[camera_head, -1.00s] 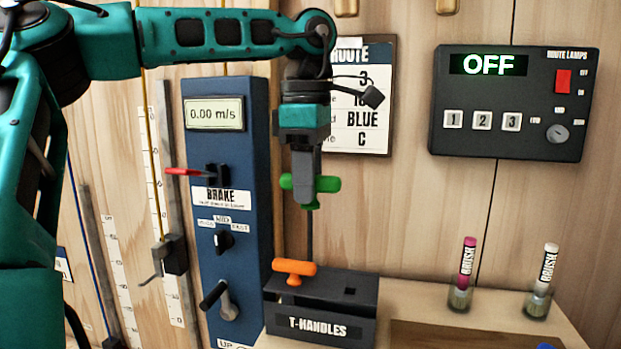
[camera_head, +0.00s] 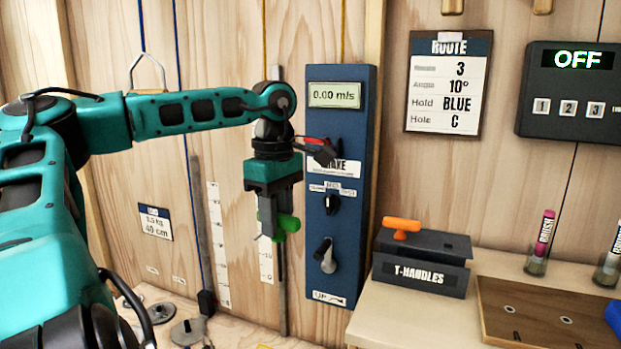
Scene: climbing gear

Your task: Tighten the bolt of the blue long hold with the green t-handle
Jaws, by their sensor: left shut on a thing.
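My left gripper (camera_head: 272,220) points down and is shut on the green t-handle (camera_head: 290,223). The handle's thin dark shaft (camera_head: 282,270) hangs straight down, in front of the wall left of the blue brake panel. Part of the green grip is hidden by the fingers. A blue thing (camera_head: 614,314) is cut off at the right edge; I cannot tell whether it is the long hold. No bolt can be made out. My right gripper is not in view.
The black T-handles holder (camera_head: 421,275) stands on the bench with the orange t-handle (camera_head: 401,226) in it. The brake panel (camera_head: 341,100) stands close right of my gripper. Brushes (camera_head: 544,232) and a brown board (camera_head: 535,330) are on the bench. The route card (camera_head: 449,120) reads BLUE, hole C.

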